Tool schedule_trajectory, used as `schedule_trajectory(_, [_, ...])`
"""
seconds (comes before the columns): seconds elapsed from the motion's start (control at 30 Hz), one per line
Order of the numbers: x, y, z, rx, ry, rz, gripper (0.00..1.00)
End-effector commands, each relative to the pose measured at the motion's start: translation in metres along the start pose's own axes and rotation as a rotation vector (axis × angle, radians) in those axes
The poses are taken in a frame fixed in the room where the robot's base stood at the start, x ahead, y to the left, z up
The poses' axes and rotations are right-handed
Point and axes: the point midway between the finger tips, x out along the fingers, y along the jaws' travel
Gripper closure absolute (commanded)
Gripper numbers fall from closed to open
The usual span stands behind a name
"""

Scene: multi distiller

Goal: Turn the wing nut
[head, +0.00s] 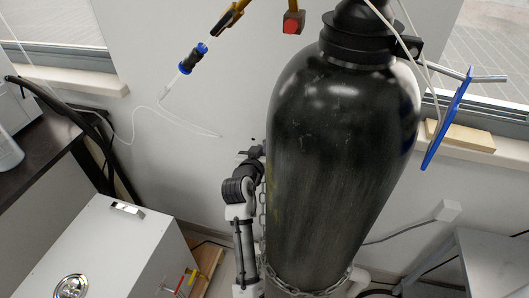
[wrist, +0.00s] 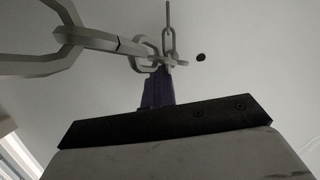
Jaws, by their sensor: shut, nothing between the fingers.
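No wing nut can be clearly made out. In the wrist view, my gripper (wrist: 160,72) is shut, its narrow purple fingers pointing up past a black bar. Their tips are at or very close to grey metal chain links (wrist: 150,50), where small parts overlap; I cannot tell whether they touch. In the head view, my gripper (head: 251,152) is small and dark, close to the wall and beside the left edge of the large black gas cylinder (head: 335,150). The cylinder hides part of that area. Small dark spots show on the wall just above the gripper.
A chain (head: 310,291) wraps the cylinder low down and runs up its left side. A white box (head: 110,245) stands at lower left, a dark counter (head: 45,165) behind it. The wall left of my arm is mostly clear.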

Motion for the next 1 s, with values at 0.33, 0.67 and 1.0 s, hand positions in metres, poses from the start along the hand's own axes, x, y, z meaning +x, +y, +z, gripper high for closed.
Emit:
schedule_trajectory(0.33, [0.000, -0.006, 0.004, 0.073, -0.006, -0.032, 1.00])
schedule_trajectory(0.67, [-0.001, -0.007, 0.003, 0.076, -0.005, -0.037, 1.00])
schedule_trajectory(1.0, [0.000, -0.003, -0.018, 0.076, 0.000, -0.037, 1.00])
